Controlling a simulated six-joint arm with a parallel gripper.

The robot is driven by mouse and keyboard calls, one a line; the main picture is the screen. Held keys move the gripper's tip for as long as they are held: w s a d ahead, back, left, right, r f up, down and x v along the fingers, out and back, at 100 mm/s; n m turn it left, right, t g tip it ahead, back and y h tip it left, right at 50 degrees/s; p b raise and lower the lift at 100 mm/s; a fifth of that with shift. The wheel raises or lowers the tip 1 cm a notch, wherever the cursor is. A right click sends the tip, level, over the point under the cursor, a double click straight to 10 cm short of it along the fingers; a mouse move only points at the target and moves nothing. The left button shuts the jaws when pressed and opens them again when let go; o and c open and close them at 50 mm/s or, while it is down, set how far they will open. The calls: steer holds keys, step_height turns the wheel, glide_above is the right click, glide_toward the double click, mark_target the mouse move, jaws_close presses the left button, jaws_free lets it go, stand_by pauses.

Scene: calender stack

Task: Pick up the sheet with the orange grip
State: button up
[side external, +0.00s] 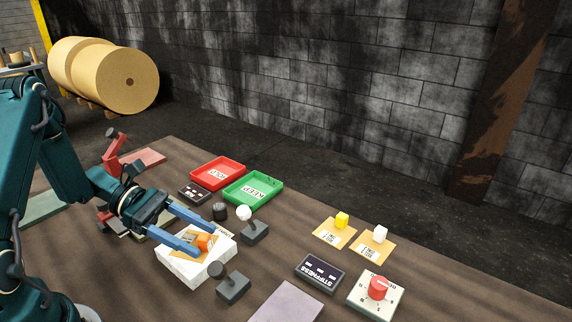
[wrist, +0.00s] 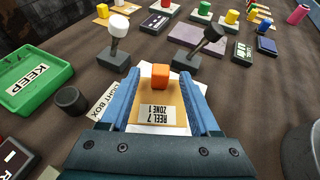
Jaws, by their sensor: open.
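The sheet (wrist: 172,98) is tan with a white label reading "REEL 7 ZONE 1", and its orange grip (wrist: 160,76) stands at its far end in the wrist view. In the side view the orange grip (side external: 204,241) shows on top of the white light box (side external: 186,271), with the sheet partly hidden by my fingers. My gripper (side external: 205,241) is open, its blue fingers reaching over the light box, one on either side of the orange grip. In the wrist view my gripper (wrist: 160,80) shows gaps between both fingers and the grip.
Dark-based levers with a white knob (side external: 244,213) and a black knob (side external: 217,270) stand close to the light box. A black knob (side external: 220,211), green KEEP tray (side external: 281,181) and red tray (side external: 240,164) lie behind. Sheets with yellow (side external: 342,220) and white (side external: 380,234) grips lie right.

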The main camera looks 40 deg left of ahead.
jaws_close()
step_height(320, 180, up, 10)
step_height(320, 180, up, 6)
steer(key=n+t+y, duration=0.2)
steer(key=n+t, duration=0.1)
glide_above(196, 245)
steer(key=w+d, duration=0.1)
steer(key=shift+w+a+r, duration=0.1)
steer(key=shift+w+r, duration=0.1)
steer(key=shift+w, duration=0.05)
stand_by(0.3)
stand_by(1.1)
